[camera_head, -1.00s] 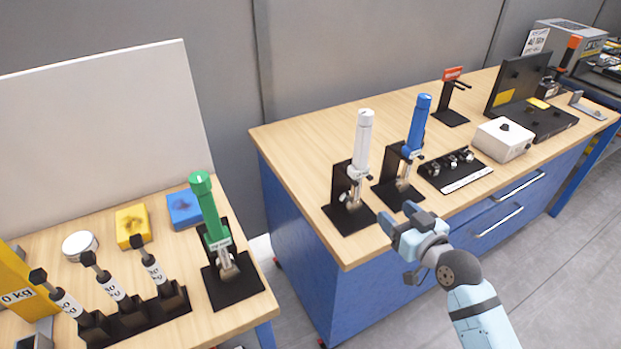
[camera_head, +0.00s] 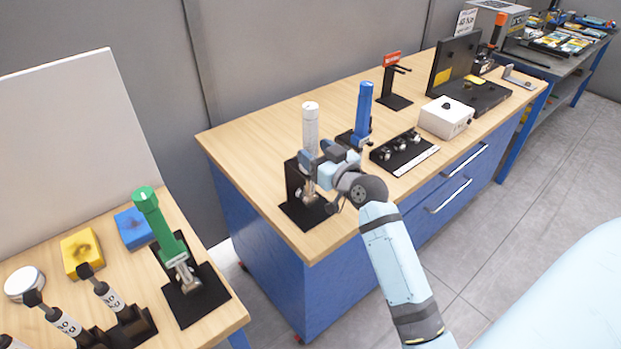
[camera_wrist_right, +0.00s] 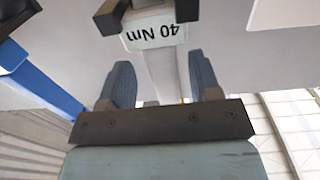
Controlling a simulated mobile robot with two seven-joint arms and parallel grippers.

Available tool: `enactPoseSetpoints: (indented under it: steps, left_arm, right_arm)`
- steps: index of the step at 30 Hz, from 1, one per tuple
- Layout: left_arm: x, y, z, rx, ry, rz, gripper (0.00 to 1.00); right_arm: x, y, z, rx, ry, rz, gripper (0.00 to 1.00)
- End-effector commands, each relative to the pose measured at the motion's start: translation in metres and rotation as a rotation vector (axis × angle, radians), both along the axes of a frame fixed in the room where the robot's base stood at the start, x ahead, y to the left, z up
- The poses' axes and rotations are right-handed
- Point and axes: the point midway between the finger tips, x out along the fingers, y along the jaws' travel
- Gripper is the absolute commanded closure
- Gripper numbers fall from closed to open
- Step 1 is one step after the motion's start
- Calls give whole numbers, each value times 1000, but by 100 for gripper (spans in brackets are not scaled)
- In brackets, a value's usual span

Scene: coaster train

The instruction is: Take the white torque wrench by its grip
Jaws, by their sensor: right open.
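The white torque wrench (camera_head: 310,124) stands upright in a black stand (camera_head: 303,212) at the front left corner of the right workbench. My right gripper (camera_head: 322,163) is at it, covering the middle of the wrench in the head view. In the right wrist view, the two fingers of my right gripper (camera_wrist_right: 162,84) are apart, with the white wrench's shaft (camera_wrist_right: 162,65) showing between them. A "40 Nm" label shows upside down on it. I cannot tell whether the fingers touch it. My left gripper is not in view.
A blue torque wrench (camera_head: 363,108) stands close by on the right. A black tray of small parts (camera_head: 404,153) and a white box (camera_head: 446,117) lie further right. A green torque wrench (camera_head: 158,222) stands on the left bench. The benchtop behind the white wrench is clear.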

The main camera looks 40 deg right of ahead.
Motion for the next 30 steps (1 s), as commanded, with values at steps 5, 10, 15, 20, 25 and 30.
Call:
enactPoseSetpoints:
  steps: [5, 10, 15, 20, 25, 30]
  left_arm:
    - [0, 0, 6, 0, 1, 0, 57]
    - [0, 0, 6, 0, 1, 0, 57]
    - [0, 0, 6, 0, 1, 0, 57]
    - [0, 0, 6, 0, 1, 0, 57]
    - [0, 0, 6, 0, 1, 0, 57]
    - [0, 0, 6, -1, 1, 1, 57]
  right_arm:
    - [27, 5, 2, 3, -2, 0, 43]
    - [35, 5, 0, 1, 0, 0, 43]
    - [35, 5, 0, 0, 0, 0, 43]
    - [35, 5, 0, 0, 0, 0, 79]
    - [35, 5, 0, 0, 0, 0, 100]
    - [35, 5, 0, 0, 0, 0, 100]
